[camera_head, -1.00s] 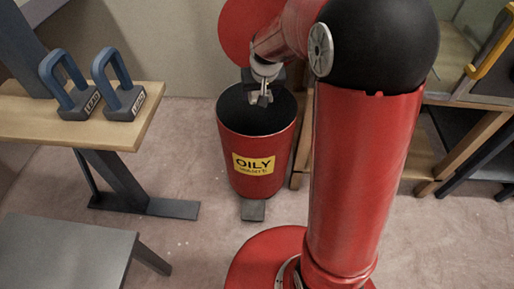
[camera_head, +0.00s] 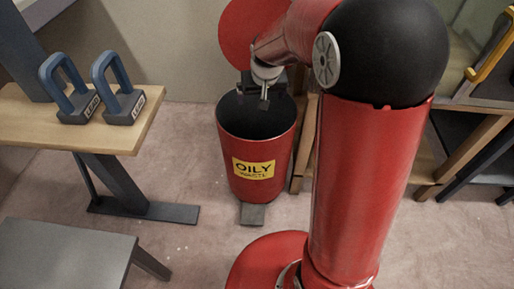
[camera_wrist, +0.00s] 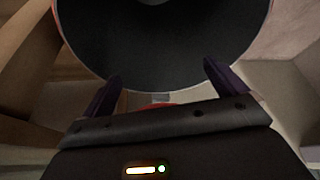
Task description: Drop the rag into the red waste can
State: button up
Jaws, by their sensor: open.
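The red waste can (camera_head: 235,148) stands on the floor with a yellow "OILY" label and its dark mouth uncovered. My gripper (camera_head: 264,104) is over the far part of the mouth, pointing down. In the wrist view my gripper (camera_wrist: 164,72) is open, with nothing between its two dark fingers. The dark inside of the can (camera_wrist: 165,45) fills the view beyond them. A small pale patch (camera_wrist: 156,2) shows at the top edge inside the can; I cannot tell whether it is the rag. The rag is not clearly seen in either view.
A red round lid (camera_head: 240,28) stands up behind the can. A wooden bench (camera_head: 140,125) with two blue-handled lead weights (camera_head: 124,100) is at the left. A grey table (camera_head: 60,255) is at the lower left. Wooden shelving (camera_head: 465,150) stands at the right.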

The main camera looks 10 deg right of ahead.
jog(key=v, duration=0.6)
jog(key=shift+p, duration=0.4)
jog(key=shift+s+r, duration=0.15)
jog(key=shift+r, duration=0.05)
